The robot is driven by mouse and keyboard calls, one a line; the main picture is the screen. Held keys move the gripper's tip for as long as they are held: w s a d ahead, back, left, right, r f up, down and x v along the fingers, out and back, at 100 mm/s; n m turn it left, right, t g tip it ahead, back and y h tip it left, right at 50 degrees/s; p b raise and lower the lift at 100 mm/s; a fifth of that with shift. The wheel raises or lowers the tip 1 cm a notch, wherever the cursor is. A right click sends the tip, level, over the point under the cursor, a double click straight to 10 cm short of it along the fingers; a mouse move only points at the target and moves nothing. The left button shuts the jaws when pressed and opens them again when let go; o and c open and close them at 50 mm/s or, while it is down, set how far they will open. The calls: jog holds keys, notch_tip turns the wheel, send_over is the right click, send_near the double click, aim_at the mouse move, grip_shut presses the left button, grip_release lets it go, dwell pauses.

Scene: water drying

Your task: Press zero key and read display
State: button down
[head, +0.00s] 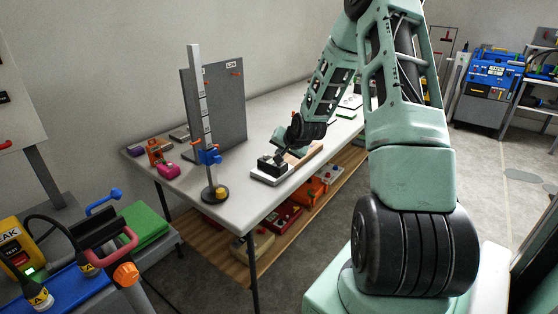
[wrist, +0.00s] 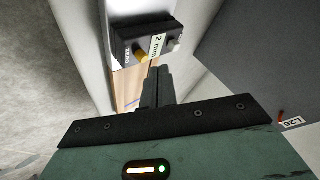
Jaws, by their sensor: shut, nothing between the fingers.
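A black box-shaped device (wrist: 125,32) is at the top middle of the wrist view. A yellow key (wrist: 141,57) sits on its edge beside small white lettering that seems to read ZERO. A white panel (wrist: 158,45) on it reads "2 mm", and a pale knob (wrist: 175,45) is to its right. My gripper (wrist: 157,72) is shut and empty, its fingertips just below the yellow key in the picture; I cannot tell whether they touch. In the head view the dark device (head: 267,164) is on the table, with my gripper (head: 282,147) close beside it.
The white table (head: 235,200) carries a grey upright panel (head: 228,100) and a tall stand (head: 198,130) with a blue clamp left of the device. A pink item (head: 167,171) lies farther left. A wooden shelf below holds red boxes (head: 281,215).

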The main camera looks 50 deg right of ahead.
aim_at(280, 165)
jog(key=shift+f, duration=0.15)
jog(key=shift+f, duration=0.25)
jog(key=shift+f+b, duration=0.35)
jog(key=shift+b, duration=0.05)
dwell(0.4)
jog(key=shift+r+p, duration=0.75)
jog(key=shift+r, duration=0.05)
notch_tip(280, 165, up, 6)
jog(key=p, duration=0.5)
dwell(0.9)
